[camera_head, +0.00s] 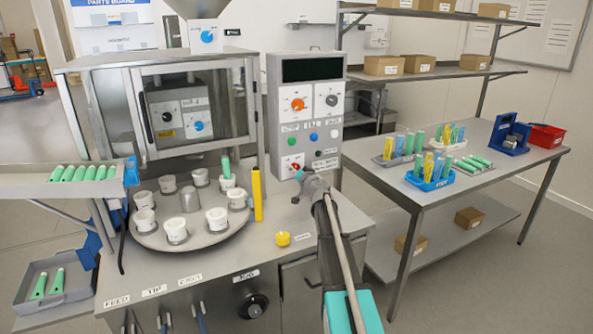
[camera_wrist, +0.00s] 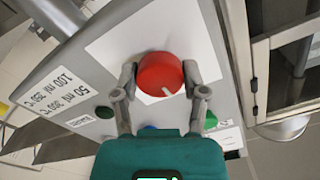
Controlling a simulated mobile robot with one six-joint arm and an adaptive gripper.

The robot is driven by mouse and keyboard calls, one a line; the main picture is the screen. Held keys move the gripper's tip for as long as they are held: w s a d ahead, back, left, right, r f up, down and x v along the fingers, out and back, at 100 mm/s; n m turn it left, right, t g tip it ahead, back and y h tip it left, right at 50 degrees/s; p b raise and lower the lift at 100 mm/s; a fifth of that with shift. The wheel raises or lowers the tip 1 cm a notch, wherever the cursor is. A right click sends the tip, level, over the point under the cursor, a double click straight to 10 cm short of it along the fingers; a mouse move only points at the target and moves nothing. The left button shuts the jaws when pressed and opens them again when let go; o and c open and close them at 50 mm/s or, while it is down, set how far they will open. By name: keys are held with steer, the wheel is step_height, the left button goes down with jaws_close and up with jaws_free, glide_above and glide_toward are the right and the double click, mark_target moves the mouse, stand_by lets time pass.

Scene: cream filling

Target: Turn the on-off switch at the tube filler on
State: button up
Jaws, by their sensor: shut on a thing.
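The tube filler's control box (camera_head: 306,72) stands at the right end of the machine. Its red round switch (camera_head: 292,166) sits on a white plate low on the box's front, partly hidden by my gripper (camera_head: 301,173) in the head view. In the wrist view the red switch (camera_wrist: 160,75) shows large, with a white pointer mark towards its lower right side. The fingers of my gripper (camera_wrist: 160,70) stand one on each side of the switch and are shut on it. The switch's label cannot be read.
A yellow post (camera_head: 257,194) stands left of my arm. A round turntable (camera_head: 178,240) with white cups is farther left. A side table (camera_head: 525,158) stands at the right.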

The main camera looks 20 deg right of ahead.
steer(key=m, duration=0.6)
steer(key=shift+m, duration=0.3)
stand_by(0.4)
steer(key=o, duration=1.1)
steer(key=shift+o, duration=0.2)
steer(key=s, duration=1.2)
steer(key=shift+d, duration=0.2)
